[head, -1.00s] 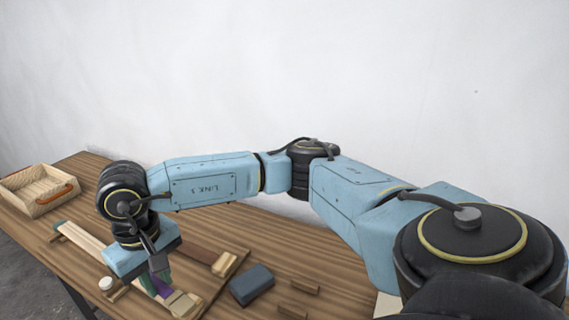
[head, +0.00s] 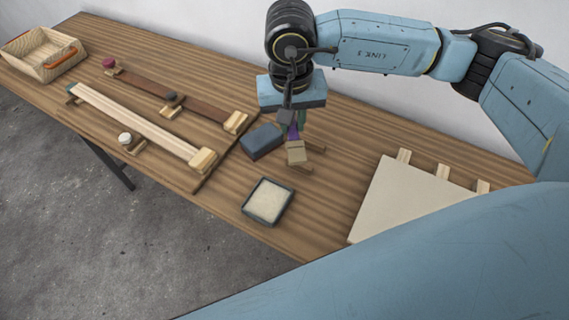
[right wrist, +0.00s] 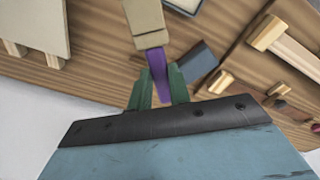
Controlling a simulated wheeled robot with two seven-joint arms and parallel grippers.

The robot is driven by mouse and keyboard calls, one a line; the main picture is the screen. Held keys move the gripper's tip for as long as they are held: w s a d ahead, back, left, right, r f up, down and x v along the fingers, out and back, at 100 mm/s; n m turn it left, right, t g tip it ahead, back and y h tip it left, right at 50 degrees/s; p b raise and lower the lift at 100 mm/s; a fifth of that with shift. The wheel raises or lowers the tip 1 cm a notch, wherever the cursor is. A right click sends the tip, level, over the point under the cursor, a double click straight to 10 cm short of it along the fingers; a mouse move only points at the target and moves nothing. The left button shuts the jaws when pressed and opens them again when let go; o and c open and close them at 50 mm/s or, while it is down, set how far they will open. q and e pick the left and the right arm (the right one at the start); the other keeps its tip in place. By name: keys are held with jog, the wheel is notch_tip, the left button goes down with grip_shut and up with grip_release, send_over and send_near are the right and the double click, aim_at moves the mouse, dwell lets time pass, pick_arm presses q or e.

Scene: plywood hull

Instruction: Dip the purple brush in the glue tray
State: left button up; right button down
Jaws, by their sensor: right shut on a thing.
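My right gripper (head: 292,124) is shut on the purple brush (head: 293,131) above the table. In the right wrist view the brush's purple handle (right wrist: 159,72) sits between the green fingertips (right wrist: 160,88), and its beige head points away from the gripper. In the head view the beige head hangs down at the lower end. The glue tray (head: 249,204), a dark-rimmed square with pale filling, lies on the table in front and to the left of the brush. A corner of it shows at the top of the right wrist view (right wrist: 184,4). The left gripper is out of view.
A dark grey block (head: 261,141) lies just left of the brush. Long wooden strips with clamp-like blocks (head: 140,122) lie at left. A wicker basket (head: 42,55) stands far left. A pale panel (head: 395,200) on strips lies at right.

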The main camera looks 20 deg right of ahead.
jog(key=s+a+n+y+p, duration=0.1)
jog(key=s+a+n+y, duration=0.1)
jog(key=n+y, duration=0.3)
jog(key=s+a+f+n+y+p, duration=0.1)
jog(key=s+a+n+y+p, duration=0.1)
jog(key=n, duration=1.1)
jog(key=s+a+n+g+y+p, duration=0.1)
jog(key=s+a+n+y+p, duration=0.1)
jog(key=s+n+y, duration=0.3)
jog(key=a+n+y, duration=0.1)
jog(key=n+y, duration=0.2)
jog(key=n, duration=0.1)
jog(key=shift+s+a+f+n+y, duration=0.2)
jog(key=shift+s+n+y, duration=0.1)
jog(key=shift+n, duration=0.1)
